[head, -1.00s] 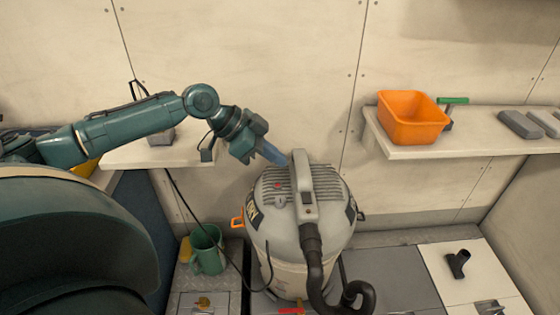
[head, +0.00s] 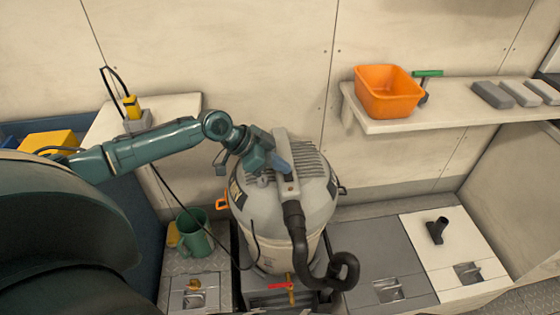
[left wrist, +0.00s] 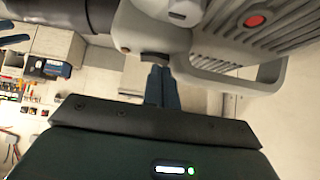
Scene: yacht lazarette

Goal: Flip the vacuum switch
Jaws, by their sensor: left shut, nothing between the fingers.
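The vacuum (head: 315,205) is a pale drum with a ribbed grey lid, a raised grey handle (head: 281,150) and a black hose. In the left wrist view, a round red button (left wrist: 255,21) shows on the ribbed lid (left wrist: 285,15); in the head view my gripper seems to cover it. My left gripper (head: 280,163) is shut and empty, its fingertips just at the left side of the handle, above the lid. Its blue-grey fingers (left wrist: 162,88) also show in the left wrist view, close to the handle; contact cannot be told. My right gripper is out of view.
A shelf (head: 440,112) at right holds an orange bin (head: 388,92) and grey blocks. A green mug (head: 194,235) stands left of the vacuum. A black cable runs down beside it. Floor hatches (head: 385,260) lie to the right, with a black fitting (head: 437,230) on one.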

